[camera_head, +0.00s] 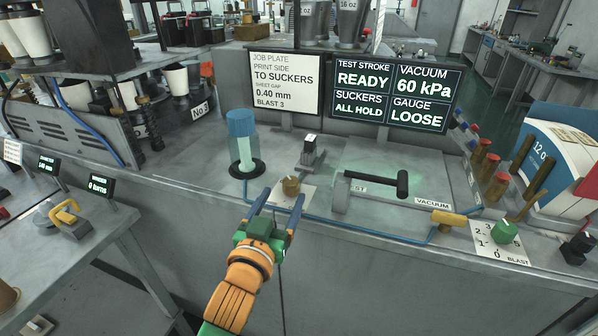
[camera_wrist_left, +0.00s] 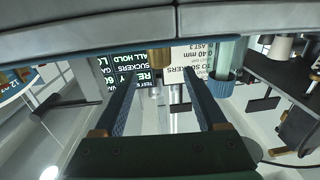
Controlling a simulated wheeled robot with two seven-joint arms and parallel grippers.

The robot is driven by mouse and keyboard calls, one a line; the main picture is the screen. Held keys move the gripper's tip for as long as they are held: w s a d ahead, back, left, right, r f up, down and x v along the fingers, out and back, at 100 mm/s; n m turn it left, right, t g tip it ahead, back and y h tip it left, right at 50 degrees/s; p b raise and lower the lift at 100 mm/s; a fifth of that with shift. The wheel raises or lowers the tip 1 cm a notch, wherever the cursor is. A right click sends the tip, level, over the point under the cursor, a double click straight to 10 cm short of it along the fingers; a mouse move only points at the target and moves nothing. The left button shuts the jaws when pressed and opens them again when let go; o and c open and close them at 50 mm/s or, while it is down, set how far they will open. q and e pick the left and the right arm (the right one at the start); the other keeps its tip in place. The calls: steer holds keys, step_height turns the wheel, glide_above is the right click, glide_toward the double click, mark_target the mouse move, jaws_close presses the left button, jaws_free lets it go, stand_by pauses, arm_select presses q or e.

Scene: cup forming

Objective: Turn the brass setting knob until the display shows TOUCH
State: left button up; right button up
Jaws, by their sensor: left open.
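The brass setting knob (camera_head: 291,186) is a short cylinder on a pale plate on the bench front. The display (camera_head: 405,93) reads test stroke READY, vacuum 60 kPa, suckers ALL HOLD, gauge LOOSE. My left gripper (camera_head: 278,200) is open, just in front of the knob, with its two blue fingers pointing at it. In the left wrist view, the brass knob (camera_wrist_left: 159,58) shows beyond and between the open fingertips (camera_wrist_left: 160,78), with no clear contact. The display (camera_wrist_left: 128,72) appears upside down there. My right gripper is in neither view.
A blue-capped clear cylinder (camera_head: 243,140) stands left of the knob, with a small black switch (camera_head: 311,151) behind it. A black-handled lever (camera_head: 375,182) lies to the right. A job plate (camera_head: 285,83) stands behind. A green blast knob (camera_head: 503,231) is far right.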

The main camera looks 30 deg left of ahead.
mark_target(290, 181)
arm_select(q)
steer(key=x, duration=0.5)
steer(key=shift+a+r+p, duration=0.1)
steer(key=shift+p, duration=0.2)
steer(key=shift+w+a+r, duration=0.1)
steer(key=shift+w+a, duration=0.05)
steer(key=shift+w, duration=0.45)
steer(key=shift+w+a+f, duration=0.1)
steer(key=shift+w+f, duration=0.15)
steer(key=shift+w, duration=0.1)
steer(key=shift+s, duration=0.1)
jaws_close()
steer(key=shift+r, duration=0.1)
